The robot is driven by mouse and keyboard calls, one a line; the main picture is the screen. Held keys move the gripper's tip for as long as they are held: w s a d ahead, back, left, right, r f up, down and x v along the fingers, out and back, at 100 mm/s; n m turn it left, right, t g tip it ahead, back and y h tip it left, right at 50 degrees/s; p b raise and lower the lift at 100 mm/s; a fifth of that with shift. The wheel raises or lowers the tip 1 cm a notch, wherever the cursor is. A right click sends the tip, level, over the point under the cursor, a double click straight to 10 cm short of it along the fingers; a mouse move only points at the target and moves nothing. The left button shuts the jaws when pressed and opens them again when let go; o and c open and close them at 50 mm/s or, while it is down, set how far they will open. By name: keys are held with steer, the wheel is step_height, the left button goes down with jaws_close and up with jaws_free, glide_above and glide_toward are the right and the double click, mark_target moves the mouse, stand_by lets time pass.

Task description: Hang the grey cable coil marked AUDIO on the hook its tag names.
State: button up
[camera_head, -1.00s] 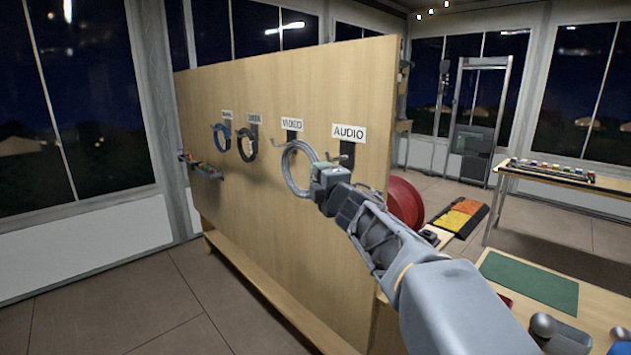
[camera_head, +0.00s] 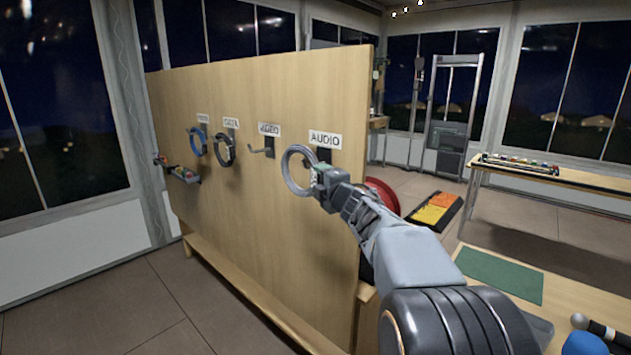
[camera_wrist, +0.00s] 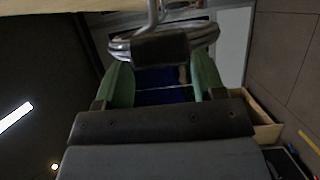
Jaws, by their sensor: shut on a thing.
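The grey cable coil (camera_head: 299,171) hangs upright as a ring in front of the wooden board, just below and left of the AUDIO sign (camera_head: 325,140). My gripper (camera_head: 322,178) is shut on the coil's right side. The AUDIO hook (camera_head: 324,155) is mostly hidden behind the coil and gripper. In the wrist view the coil (camera_wrist: 195,35) lies across the fingers, and a metal rod (camera_wrist: 154,15) reaches down to it. I cannot tell whether the coil's weight rests on the hook. The coil's own tag is not readable.
The VIDEO hook (camera_head: 262,151) is empty, left of the coil. A dark coil (camera_head: 224,150) and a blue coil (camera_head: 197,142) hang further left on the wooden board (camera_head: 250,220). A red reel (camera_head: 382,194) stands behind the board's right edge. A table with a green mat (camera_head: 498,273) is at lower right.

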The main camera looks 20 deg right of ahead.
steer(key=shift+w+d+f, duration=0.35)
steer(key=shift+d+f, duration=0.05)
steer(key=shift+d, duration=0.4)
steer(key=shift+w+d+f, duration=0.4)
steer(key=shift+d+f, duration=0.05)
steer(key=shift+d, duration=0.35)
steer(key=shift+w+d+f, duration=0.35)
steer(key=shift+d+f, duration=0.05)
steer(key=shift+d, duration=0.4)
steer(key=o, duration=1)
steer(key=shift+c, duration=0.2)
steer(key=shift+o, duration=1.4)
steer(key=shift+f, duration=0.2)
